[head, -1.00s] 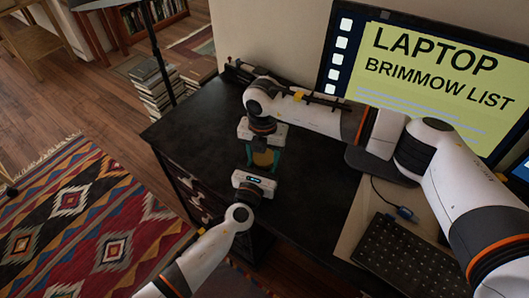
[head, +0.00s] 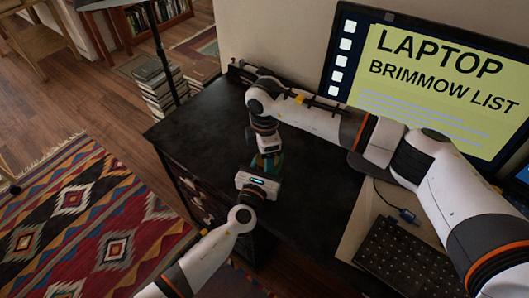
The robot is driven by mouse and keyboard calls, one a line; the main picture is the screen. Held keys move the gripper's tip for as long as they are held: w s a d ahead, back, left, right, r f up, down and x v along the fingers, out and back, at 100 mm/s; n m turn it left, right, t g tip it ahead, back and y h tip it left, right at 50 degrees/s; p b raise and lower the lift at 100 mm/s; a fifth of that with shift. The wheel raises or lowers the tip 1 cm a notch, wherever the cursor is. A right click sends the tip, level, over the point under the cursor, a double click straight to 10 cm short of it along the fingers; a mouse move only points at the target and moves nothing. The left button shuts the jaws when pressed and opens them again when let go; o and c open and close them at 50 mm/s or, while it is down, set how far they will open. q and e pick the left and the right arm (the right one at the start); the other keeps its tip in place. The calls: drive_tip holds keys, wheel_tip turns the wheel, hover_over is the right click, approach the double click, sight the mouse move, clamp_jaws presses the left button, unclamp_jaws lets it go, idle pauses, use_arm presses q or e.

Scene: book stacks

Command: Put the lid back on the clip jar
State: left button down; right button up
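The clip jar (head: 277,166) shows only as a small teal patch between my two grippers, over the left part of the black desk. Most of it is hidden behind the gripper bodies. My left gripper (head: 266,176) comes from below and is at the jar. Its fingers are too covered to tell how they stand. My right gripper (head: 270,157) reaches down from above, very close to the left one. Its fingertips are hidden too. I cannot make out the lid.
The black desk (head: 200,125) is bare around the grippers. A monitor (head: 430,85) reading "LAPTOP BRIMMOW LIST" stands at right, with a black keyboard (head: 410,258) in front. Books (head: 160,88) are stacked on the floor beyond the desk.

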use_arm(q)
drive_tip(key=shift+w+a, duration=0.2)
drive_tip(key=shift+a, duration=0.1)
use_arm(e)
drive_tip(key=shift+s+a, duration=0.15)
drive_tip(key=shift+s, duration=0.15)
use_arm(q)
drive_tip(key=shift+s+d, duration=0.15)
use_arm(e)
wheel_tip(320, 180, up, 12)
drive_tip(key=shift+w, duration=0.2)
use_arm(q)
drive_tip(key=c, duration=0.6)
unclamp_jaws()
drive_tip(key=b+v, duration=0.1)
drive_tip(key=v, duration=1.1)
use_arm(e)
drive_tip(key=shift+f, duration=0.5)
